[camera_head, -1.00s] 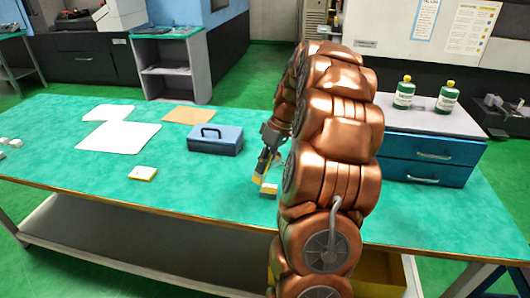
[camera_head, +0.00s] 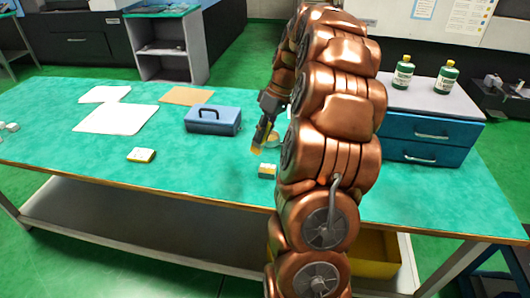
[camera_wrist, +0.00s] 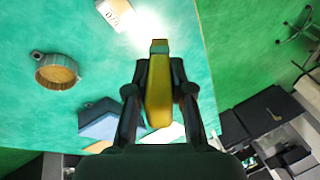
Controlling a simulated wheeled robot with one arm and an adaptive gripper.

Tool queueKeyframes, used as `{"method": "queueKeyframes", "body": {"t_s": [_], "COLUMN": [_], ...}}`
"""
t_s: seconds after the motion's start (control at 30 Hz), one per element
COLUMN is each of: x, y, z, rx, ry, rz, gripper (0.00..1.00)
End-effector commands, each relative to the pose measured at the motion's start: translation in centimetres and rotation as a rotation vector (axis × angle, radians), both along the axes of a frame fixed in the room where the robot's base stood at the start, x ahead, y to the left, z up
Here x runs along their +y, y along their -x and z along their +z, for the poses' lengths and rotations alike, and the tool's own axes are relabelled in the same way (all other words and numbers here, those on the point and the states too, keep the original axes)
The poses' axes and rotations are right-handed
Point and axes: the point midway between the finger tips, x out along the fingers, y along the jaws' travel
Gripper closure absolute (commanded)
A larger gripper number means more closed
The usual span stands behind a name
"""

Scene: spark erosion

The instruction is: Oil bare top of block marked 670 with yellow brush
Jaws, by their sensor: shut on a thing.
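In the head view the brush (camera_head: 258,139) hangs from my gripper (camera_head: 265,128), tip down and apart from the table.
A round dish with brown inside (camera_wrist: 57,72) stands near the block. A blue toolbox (camera_head: 212,120) is behind left. Blue drawers (camera_head: 428,135) with green bottles (camera_head: 402,74) are right. The green table (camera_head: 200,170) is clear in front.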

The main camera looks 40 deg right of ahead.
Motion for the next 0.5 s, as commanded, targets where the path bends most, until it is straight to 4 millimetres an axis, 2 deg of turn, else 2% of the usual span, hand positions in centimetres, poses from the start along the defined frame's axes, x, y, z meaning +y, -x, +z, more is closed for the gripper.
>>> {"method": "queueKeyframes", "body": {"t_s": [0.5], "x": [-0.30], "y": [-0.50], "z": [-0.32], "rx": [0.026], "ry": [0.003], "rz": [0.010], "gripper": [1.00]}}
